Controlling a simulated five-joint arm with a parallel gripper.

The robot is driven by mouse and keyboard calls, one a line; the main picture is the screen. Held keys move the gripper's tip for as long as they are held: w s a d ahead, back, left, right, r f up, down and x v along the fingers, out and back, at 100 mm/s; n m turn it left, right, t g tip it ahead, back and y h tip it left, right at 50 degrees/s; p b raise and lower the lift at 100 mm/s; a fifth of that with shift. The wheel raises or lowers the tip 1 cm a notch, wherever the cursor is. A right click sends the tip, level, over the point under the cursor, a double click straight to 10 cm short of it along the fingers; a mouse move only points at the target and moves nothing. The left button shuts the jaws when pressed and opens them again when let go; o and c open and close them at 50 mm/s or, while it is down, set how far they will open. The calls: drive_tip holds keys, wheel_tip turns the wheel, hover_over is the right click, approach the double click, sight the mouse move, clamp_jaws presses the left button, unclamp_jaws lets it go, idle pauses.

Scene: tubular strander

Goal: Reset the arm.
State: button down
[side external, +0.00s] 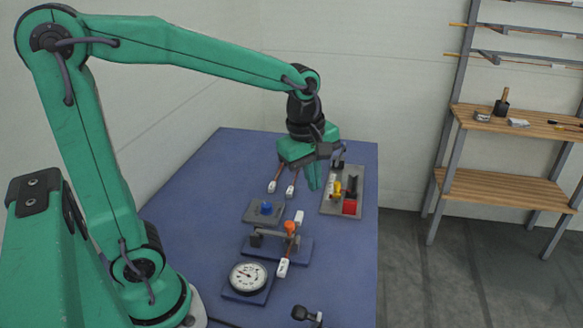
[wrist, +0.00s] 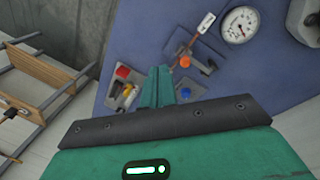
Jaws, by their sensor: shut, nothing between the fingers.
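My green gripper (side external: 314,180) hangs above the blue table (side external: 190,180), pointing down, between the grey plate with the blue knob and the tray. Its fingers are together with nothing between them. In the wrist view the closed fingers (wrist: 159,82) also show, pointing at the table. My arm reaches out over the table from the left, its forearm sloping down to the wrist. No object is held.
A grey tray (side external: 329,208) holds red, yellow and black pieces. A grey plate (side external: 251,213) bears a blue knob (side external: 266,208). An orange-knobbed lever (side external: 290,228) and a round gauge (side external: 248,278) stand nearer. Wooden shelves (side external: 500,185) stand right, beyond open floor. The table's far left is clear.

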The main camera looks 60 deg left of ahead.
drive_tip(key=s+a+r+m+t, duration=0.1)
drive_tip(key=s+r+m+t, duration=0.1)
drive_tip(key=s+m, duration=1)
drive_tip(key=m+t, duration=0.1)
drive_tip(key=m, duration=0.4)
drive_tip(key=shift+s+a+r+m+t, duration=0.15)
drive_tip(key=shift+s+a+m+t, duration=0.05)
drive_tip(key=shift+a+m+t, duration=0.1)
